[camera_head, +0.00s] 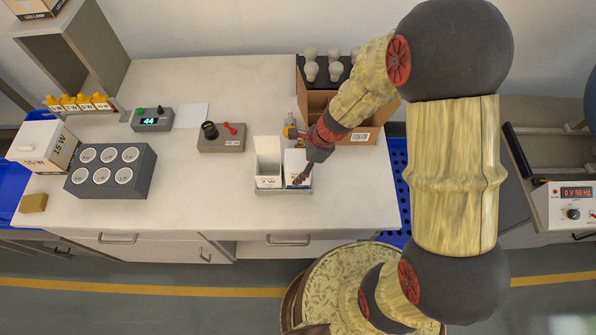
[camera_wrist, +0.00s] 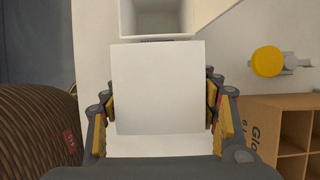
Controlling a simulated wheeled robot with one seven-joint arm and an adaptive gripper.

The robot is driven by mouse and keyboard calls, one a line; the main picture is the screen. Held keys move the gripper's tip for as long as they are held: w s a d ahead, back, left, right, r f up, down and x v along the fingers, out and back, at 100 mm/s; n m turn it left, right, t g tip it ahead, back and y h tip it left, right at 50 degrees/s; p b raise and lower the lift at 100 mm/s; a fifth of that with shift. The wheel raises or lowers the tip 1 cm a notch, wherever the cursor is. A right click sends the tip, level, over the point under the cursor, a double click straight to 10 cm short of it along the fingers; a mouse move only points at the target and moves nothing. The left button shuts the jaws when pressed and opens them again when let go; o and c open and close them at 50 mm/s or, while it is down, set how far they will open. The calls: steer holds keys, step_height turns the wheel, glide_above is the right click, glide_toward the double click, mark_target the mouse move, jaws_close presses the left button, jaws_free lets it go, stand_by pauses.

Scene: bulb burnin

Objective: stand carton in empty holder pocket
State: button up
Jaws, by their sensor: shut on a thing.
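My gripper (camera_head: 301,178) is shut on a white carton (camera_head: 292,160). In the wrist view the carton (camera_wrist: 157,88) sits squarely between the two fingers of my gripper (camera_wrist: 160,100), its white top facing the camera. The holder (camera_head: 283,192) is a low tray near the front edge of the counter. An open white carton (camera_head: 268,168) stands upright in its left pocket; its open top (camera_wrist: 170,16) shows at the top of the wrist view. The held carton is upright at the right pocket. My fingers partly cover it, and I cannot tell whether its base touches the pocket floor.
A cardboard box (camera_head: 372,134) with dividers stands right behind the holder, with bulbs (camera_head: 334,70) on a dark rack behind it. A small tester (camera_head: 221,142) and a grey socket block (camera_head: 111,170) stand to the left. The counter (camera_head: 205,195) between block and holder is clear.

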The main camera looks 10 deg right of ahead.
steer(key=shift+f, duration=1.25)
steer(key=shift+f+b, duration=0.15)
steer(key=shift+b, duration=0.2)
steer(key=o, duration=1.1)
